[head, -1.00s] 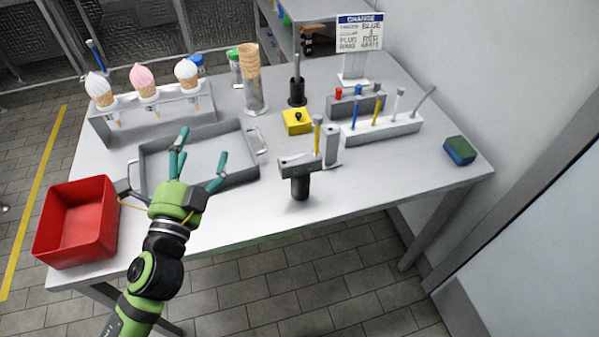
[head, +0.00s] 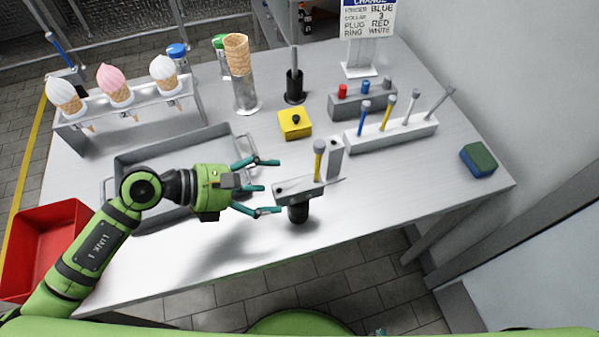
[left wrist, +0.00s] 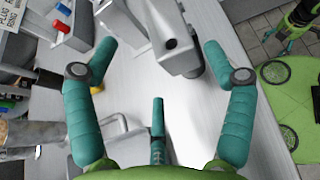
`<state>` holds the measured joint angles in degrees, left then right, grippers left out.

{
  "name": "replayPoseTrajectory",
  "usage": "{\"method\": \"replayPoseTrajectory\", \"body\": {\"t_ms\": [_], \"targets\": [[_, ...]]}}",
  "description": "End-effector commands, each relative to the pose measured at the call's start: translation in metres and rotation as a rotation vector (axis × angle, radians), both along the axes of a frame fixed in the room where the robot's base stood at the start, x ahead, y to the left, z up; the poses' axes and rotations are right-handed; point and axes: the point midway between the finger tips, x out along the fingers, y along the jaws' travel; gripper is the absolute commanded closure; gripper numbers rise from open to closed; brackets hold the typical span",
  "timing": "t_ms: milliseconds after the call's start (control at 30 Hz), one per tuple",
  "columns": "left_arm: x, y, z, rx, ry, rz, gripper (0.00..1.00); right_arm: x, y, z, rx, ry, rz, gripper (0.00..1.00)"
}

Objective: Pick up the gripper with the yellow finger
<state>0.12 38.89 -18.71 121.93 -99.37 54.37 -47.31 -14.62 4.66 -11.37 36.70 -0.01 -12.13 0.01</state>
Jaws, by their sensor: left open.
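The gripper with the yellow finger (head: 295,190) stands upright near the table's front edge. It has a grey body on a black round base, one yellow finger (head: 319,161) and one grey plate-like finger. In the left wrist view its grey body (left wrist: 176,38) lies between and beyond my fingertips; its yellow finger is not clearly seen there. My left gripper (head: 272,187) is open and empty, just left of the grey body, with its teal fingers pointing at it. A small teal bit of my right gripper (head: 379,331) shows at the bottom edge; its state is unclear.
A grey tray (head: 118,165) lies under my left arm, with a red bin (head: 62,222) at left. Behind stand a cone rack (head: 110,120), a yellow block (head: 294,124) and a white peg holder (head: 392,136). The table is clear to the right of the grey body.

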Motion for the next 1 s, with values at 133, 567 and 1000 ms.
{"method": "replayPoseTrajectory", "body": {"t_ms": [133, 567, 1000], "targets": [[0.004, -0.014, -0.003, -0.005, 0.003, 0.000, 0.17, -0.030, -0.001, 0.007, -0.003, 0.047, 0.000, 0.20], [0.016, -0.059, -0.026, -0.004, 0.002, 0.002, 0.17, -0.055, -0.001, 0.028, -0.006, 0.087, 0.002, 0.20], [0.016, -0.060, -0.029, -0.003, 0.003, 0.002, 0.87, -0.039, 0.000, 0.028, -0.002, 0.062, 0.001, 0.20]]}}
